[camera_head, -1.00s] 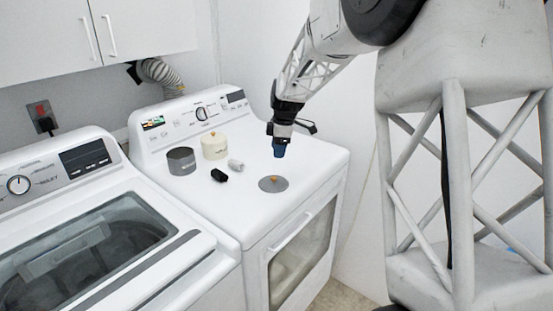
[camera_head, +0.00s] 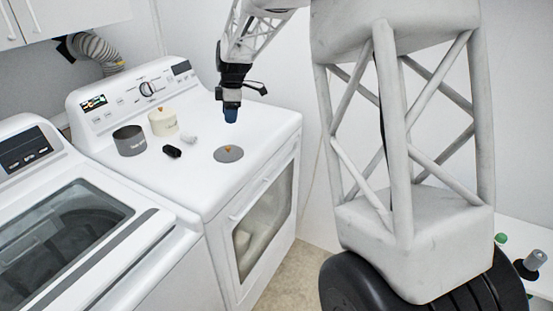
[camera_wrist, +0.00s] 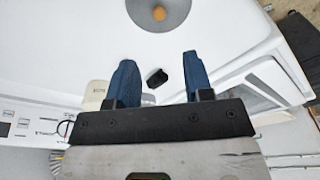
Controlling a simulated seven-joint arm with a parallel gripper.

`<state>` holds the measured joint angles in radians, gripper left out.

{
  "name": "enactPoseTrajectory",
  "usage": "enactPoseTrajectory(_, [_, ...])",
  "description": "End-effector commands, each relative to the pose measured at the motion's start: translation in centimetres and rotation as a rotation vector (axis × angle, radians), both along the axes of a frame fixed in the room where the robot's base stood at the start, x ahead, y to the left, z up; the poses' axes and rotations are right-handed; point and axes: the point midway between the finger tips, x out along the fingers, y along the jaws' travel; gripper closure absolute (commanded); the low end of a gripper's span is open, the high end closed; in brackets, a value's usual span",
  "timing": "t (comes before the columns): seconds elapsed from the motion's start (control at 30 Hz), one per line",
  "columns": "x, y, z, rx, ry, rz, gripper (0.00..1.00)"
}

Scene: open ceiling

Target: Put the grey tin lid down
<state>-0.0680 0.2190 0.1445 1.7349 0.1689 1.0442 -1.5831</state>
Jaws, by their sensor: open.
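The grey tin lid (camera_head: 229,154), a flat disc with an orange knob, lies on the white dryer top towards its front right. It also shows at the top edge of the wrist view (camera_wrist: 142,13), partly cut off. My gripper (camera_head: 231,117) is above the dryer top, just behind and above the lid, apart from it. In the wrist view its two blue fingers (camera_wrist: 158,78) are spread with nothing held between them. A dark grey tin (camera_head: 130,141) without a lid on it stands at the left of the dryer top.
A cream tin (camera_head: 163,123) with its lid on stands near the grey tin. A small black object (camera_head: 172,151) and a small white cylinder (camera_head: 189,137) lie between the tins and the lid. A washer (camera_head: 75,235) stands left of the dryer (camera_head: 205,187).

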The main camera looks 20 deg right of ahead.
Motion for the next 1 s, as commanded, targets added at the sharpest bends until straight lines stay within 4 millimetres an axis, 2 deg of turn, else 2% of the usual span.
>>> enactPoseTrajectory(0.17, [-0.9, -0.2, 0.6, -0.002, -0.002, -0.027, 0.53])
enactPoseTrajectory(0.37, [-3.8, -1.0, 2.3, -0.011, -0.005, -0.12, 0.53])
enactPoseTrajectory(0.7, [-12.3, -2.8, 5.9, -0.026, -0.013, -0.383, 0.53])
enactPoseTrajectory(1.0, [-20.3, -4.3, 7.7, -0.029, -0.024, -0.628, 0.53])
